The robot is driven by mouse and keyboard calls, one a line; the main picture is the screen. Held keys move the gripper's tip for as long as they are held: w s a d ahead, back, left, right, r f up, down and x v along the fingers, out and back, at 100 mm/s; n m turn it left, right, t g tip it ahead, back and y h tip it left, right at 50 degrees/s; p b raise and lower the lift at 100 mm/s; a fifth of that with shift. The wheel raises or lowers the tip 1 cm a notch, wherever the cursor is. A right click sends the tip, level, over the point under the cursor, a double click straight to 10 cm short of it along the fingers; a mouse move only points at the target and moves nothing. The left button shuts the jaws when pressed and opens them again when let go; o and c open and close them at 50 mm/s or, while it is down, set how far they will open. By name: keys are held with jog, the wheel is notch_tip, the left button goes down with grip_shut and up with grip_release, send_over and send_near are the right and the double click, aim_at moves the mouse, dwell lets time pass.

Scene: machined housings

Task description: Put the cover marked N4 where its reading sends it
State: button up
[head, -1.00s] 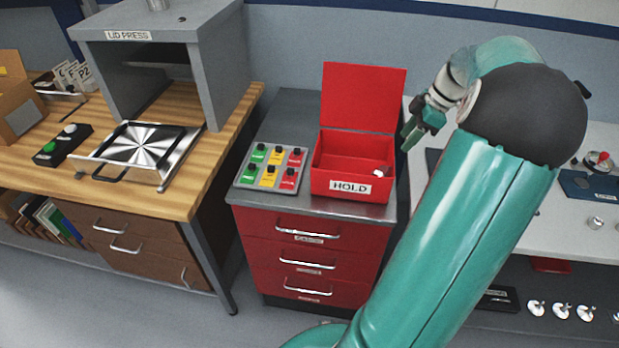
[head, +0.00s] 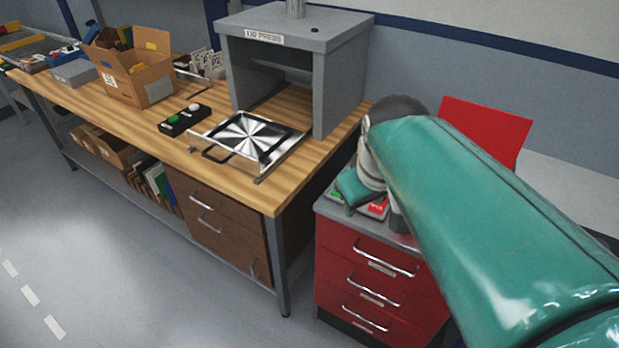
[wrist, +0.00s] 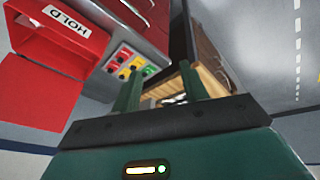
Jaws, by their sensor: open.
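I cannot make out a cover marked N4 in any view. My gripper (wrist: 160,72) is open and empty in the wrist view, its two green fingers apart. In the head view it is partly hidden behind my own arm, in front of the red cabinet's top. The red HOLD bin (wrist: 58,35) shows in the wrist view, and its raised red lid (head: 490,130) in the head view; my arm hides the bin there. The lid press (head: 290,50) stands on the wooden bench, with a shiny metal plate (head: 247,134) on a handled slide before it.
A panel of green, yellow and red buttons (wrist: 128,65) sits beside the bin. A black box with green and white buttons (head: 185,120), marked cards (head: 205,63) and a cardboard box (head: 135,72) are on the bench. The red drawer cabinet (head: 375,280) stands right of it. Floor in front is clear.

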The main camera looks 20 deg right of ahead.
jog(key=s+a+f+m+t+y, duration=0.1)
jog(key=s+a, duration=0.4)
jog(key=a, duration=0.1)
jog(key=shift+a+f+m+t, duration=0.2)
jog(key=shift+a+m+t, duration=0.1)
jog(key=shift+m+t, duration=0.1)
jog(key=shift+c, duration=0.8)
jog(key=shift+d, duration=0.15)
